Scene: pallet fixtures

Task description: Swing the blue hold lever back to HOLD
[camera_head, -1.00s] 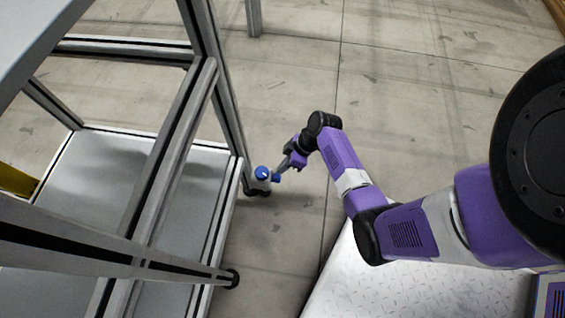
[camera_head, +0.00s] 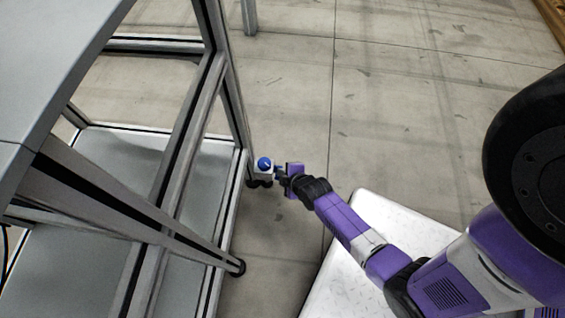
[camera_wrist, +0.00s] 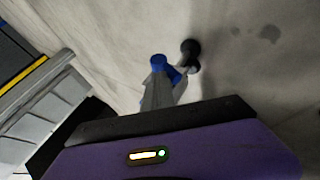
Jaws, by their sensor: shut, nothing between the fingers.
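No HOLD marking is readable.
The aluminium frame (camera_head: 190,125) with grey shelves (camera_head: 180,190) fills the left side. A white platform (camera_head: 370,215) lies at lower right. Concrete floor (camera_head: 300,90) is open behind the lever.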

